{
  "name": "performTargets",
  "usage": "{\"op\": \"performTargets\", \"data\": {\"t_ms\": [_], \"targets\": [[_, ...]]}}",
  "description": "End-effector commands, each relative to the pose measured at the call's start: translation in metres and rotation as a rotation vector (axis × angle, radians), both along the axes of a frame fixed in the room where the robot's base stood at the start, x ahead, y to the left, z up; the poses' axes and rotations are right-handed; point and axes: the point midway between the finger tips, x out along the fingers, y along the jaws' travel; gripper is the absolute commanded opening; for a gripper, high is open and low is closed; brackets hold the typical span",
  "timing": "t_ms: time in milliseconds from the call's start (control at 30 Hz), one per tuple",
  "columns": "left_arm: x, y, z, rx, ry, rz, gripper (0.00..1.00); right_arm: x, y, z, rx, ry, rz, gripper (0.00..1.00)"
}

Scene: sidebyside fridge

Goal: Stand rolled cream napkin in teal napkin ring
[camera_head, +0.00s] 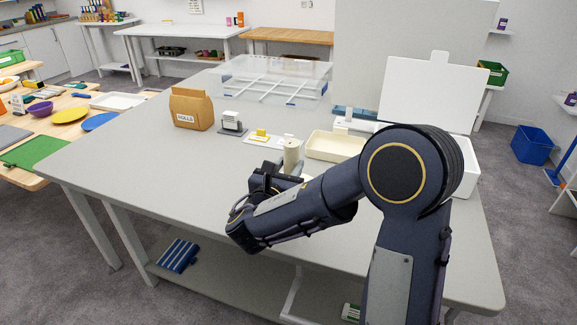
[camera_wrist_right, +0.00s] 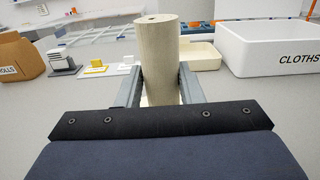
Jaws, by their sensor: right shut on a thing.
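The rolled cream napkin (camera_head: 291,152) stands upright as a cylinder near the middle of the grey table. It fills the centre of the right wrist view (camera_wrist_right: 161,55). My right gripper (camera_head: 290,172) is shut on its lower part, with one finger on each side in the wrist view (camera_wrist_right: 159,82). The napkin's lower end is hidden by the gripper, so I cannot tell whether it touches the table. I cannot make out a teal napkin ring in either view. My left gripper is not in view.
A cream tray (camera_head: 335,146) lies just right of the napkin. A white CLOTHS box (camera_wrist_right: 272,45) stands farther right. A yellow block (camera_head: 261,133), a grey-white stack (camera_head: 232,122) and a ROLLS bag (camera_head: 192,109) are to the left. The table's front left is clear.

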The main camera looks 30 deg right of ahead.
Motion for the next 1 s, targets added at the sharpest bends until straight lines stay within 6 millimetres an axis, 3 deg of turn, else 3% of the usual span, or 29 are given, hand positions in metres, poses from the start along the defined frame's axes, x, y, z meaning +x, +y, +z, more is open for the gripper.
{"op": "performTargets", "data": {"t_ms": [200, 233, 433, 733, 1000], "targets": [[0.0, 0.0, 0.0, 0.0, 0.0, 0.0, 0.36, 0.0, 0.0, 0.0, 0.0, 0.0, 0.0, 0.11], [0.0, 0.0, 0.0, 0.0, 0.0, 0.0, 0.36, 0.0, 0.0, 0.0, 0.0, 0.0, 0.0, 0.35], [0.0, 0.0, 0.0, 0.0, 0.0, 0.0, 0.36, 0.0, 0.0, 0.0, 0.0, 0.0, 0.0, 0.59], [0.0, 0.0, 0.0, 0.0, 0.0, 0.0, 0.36, -0.002, 0.003, 0.0, 0.0, 0.0, 0.002, 0.59], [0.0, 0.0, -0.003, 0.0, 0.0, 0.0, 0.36, -0.027, 0.034, 0.0, 0.001, -0.001, 0.006, 0.59]]}}
